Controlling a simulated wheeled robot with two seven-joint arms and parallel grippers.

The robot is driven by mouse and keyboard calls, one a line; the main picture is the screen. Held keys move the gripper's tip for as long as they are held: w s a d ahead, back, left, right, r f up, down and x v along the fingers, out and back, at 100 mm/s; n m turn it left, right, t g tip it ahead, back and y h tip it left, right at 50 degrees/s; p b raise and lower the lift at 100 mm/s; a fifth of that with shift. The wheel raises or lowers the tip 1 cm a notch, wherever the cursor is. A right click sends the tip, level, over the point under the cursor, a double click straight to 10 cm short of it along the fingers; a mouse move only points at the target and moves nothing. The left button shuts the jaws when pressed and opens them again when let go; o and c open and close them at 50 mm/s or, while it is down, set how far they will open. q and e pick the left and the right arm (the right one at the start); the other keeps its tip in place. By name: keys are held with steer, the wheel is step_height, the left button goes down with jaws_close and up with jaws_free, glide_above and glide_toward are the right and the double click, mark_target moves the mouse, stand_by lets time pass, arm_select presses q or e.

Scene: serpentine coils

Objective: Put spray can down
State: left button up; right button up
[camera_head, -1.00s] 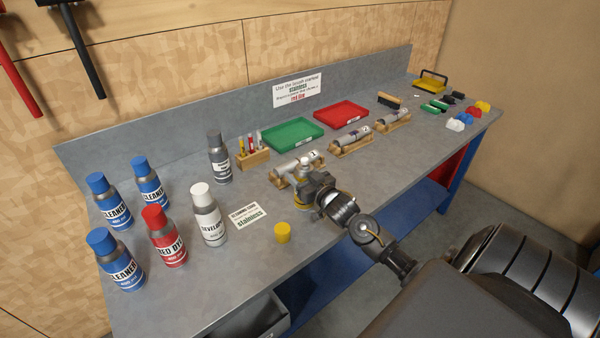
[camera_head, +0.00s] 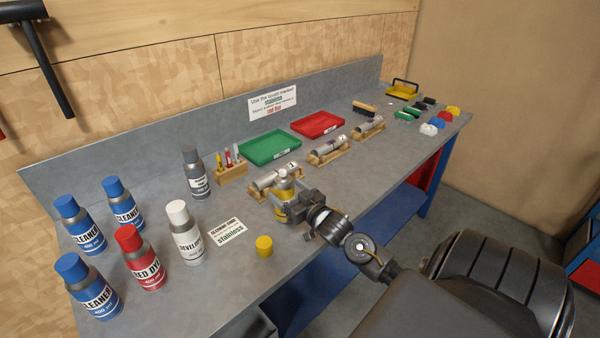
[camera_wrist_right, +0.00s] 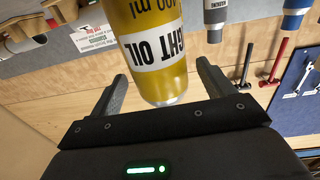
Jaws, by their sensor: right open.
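A yellow spray can (camera_wrist_right: 158,50) with a white label reading "GHT OIL" shows close up in the right wrist view. In the head view the can (camera_head: 279,212) is mostly hidden by my right gripper (camera_head: 291,201), at the front middle of the bench. The can looks upright there; whether its base touches the bench is hidden. My right gripper (camera_wrist_right: 166,80) is open, with one finger on each side of the can and a small gap visible beside it. My left gripper is in no view.
A yellow cap (camera_head: 264,246) sits just left of my gripper on the bench (camera_head: 215,290). A white developer can (camera_head: 186,235), a red dye can (camera_head: 142,262) and several blue cleaner cans stand left. Tubes on wooden stands (camera_head: 329,151), a green tray (camera_head: 269,149) and a red tray (camera_head: 318,126) lie behind.

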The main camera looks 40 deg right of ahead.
steer(key=s+b, duration=0.1)
steer(key=s, duration=0.6)
steer(key=shift+s+a, duration=0.25)
steer(key=shift+s, duration=0.15)
